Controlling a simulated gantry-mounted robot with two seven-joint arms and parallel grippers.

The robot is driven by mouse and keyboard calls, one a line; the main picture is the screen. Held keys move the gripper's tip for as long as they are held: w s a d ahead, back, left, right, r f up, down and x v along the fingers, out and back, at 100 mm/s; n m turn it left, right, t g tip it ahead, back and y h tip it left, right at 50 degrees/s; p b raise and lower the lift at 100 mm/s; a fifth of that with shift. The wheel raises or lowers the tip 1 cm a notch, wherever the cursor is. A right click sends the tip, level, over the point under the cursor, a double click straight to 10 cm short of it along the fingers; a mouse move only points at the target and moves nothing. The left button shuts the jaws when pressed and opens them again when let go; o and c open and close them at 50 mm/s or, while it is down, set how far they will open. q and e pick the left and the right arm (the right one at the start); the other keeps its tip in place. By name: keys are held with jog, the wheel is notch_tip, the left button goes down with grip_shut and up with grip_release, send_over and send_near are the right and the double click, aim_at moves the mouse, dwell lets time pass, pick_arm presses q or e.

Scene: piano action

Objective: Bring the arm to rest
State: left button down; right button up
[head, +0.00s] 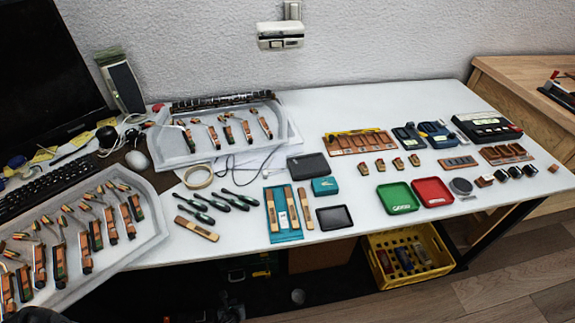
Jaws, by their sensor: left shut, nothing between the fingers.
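Only a small dark part of my left gripper (38,315) shows, at the bottom left corner of the head view. It is just in front of the near-left tray (145,240) of piano action parts. The gripper is shut and holds nothing. Most of it and its arm are cut off by the frame edge. My right gripper and right arm are not in view.
The white table (390,105) holds a second parts tray (285,130), green-handled tools (215,200), a green tray (397,198) and a red tray (432,192). A keyboard (45,108) and monitor (45,60) stand left. A yellow crate (408,258) sits below.

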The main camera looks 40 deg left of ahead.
pick_arm(q)
jog(key=s+d+r+p, duration=0.2)
jog(key=s+r+p, duration=0.15)
jog(key=s, duration=0.35)
jog(key=w+d+r+n+h+p, duration=0.1)
jog(key=d+r+n+h+p, duration=0.2)
jog(key=d+r, duration=0.4)
jog(key=w+d+r+n+h+p, duration=0.1)
jog(key=w+d+r+n+p, duration=0.1)
jog(key=d+r+p, duration=0.5)
jog(key=w+d+r+n+h+p, duration=0.1)
jog(key=w+r+n, duration=0.15)
jog(key=r, duration=0.65)
jog(key=w+d+r+n+h+p, duration=0.15)
jog(key=r+n, duration=0.25)
jog(key=r, duration=0.6)
jog(key=w+r+n+p, duration=0.1)
jog(key=w+r+n, duration=0.15)
jog(key=r, duration=0.65)
notch_tip(320, 180, up, 50)
jog(key=s+n+p, duration=0.2)
jog(key=n+p, duration=0.7)
jog(key=p, duration=2.9)
jog(key=shift+s+r+g, duration=0.2)
jog(key=shift+s+g, duration=0.1)
jog(key=shift+g, duration=0.1)
